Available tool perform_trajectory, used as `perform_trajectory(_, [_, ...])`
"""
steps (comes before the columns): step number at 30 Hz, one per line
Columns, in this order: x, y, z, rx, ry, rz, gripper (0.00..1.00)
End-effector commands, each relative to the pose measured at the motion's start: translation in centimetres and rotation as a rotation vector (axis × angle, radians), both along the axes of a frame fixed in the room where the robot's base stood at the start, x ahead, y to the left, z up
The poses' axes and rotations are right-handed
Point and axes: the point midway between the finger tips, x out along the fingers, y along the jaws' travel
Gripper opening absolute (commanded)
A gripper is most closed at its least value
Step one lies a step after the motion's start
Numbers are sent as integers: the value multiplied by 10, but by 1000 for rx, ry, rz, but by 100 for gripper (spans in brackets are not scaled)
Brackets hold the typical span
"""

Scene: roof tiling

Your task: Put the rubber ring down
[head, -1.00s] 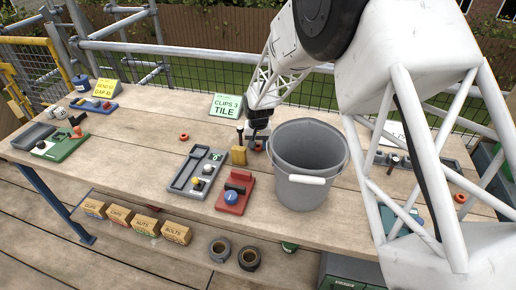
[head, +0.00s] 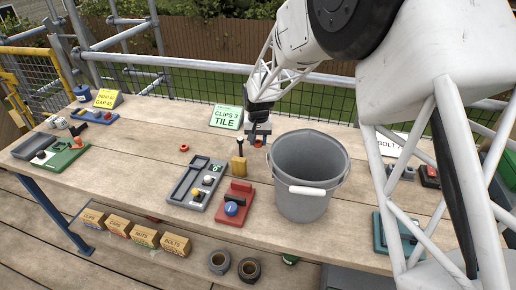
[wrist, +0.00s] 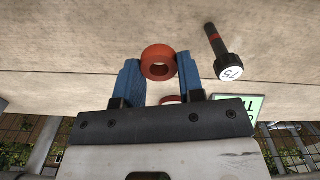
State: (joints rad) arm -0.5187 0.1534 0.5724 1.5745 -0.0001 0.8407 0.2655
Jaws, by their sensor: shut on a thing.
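My gripper (wrist: 160,72) has two blue fingers, shut on a red rubber ring (wrist: 158,62) at their tips. In the head view my gripper (head: 258,138) is over the back of the table, just behind and left of the grey bucket, with the ring (head: 258,144) showing red at its tips. The ring appears to be a little above the wood, but the gap is hard to judge. Another red ring (head: 184,148) lies flat on the table to the left. Part of a red thing (wrist: 170,99) also shows between the fingers in the wrist view, mostly hidden by the gripper.
The grey bucket (head: 308,165) stands close right of my gripper. Bare wood lies around the ring at left.

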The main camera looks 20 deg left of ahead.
Motion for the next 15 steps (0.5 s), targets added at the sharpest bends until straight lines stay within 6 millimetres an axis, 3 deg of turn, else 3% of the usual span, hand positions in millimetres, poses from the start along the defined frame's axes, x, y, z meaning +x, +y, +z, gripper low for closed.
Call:
perform_trajectory(6, [0, 0, 21, 0, 0, 0, 10])
perform_trajectory(15, [0, 0, 26, 0, 0, 0, 10])
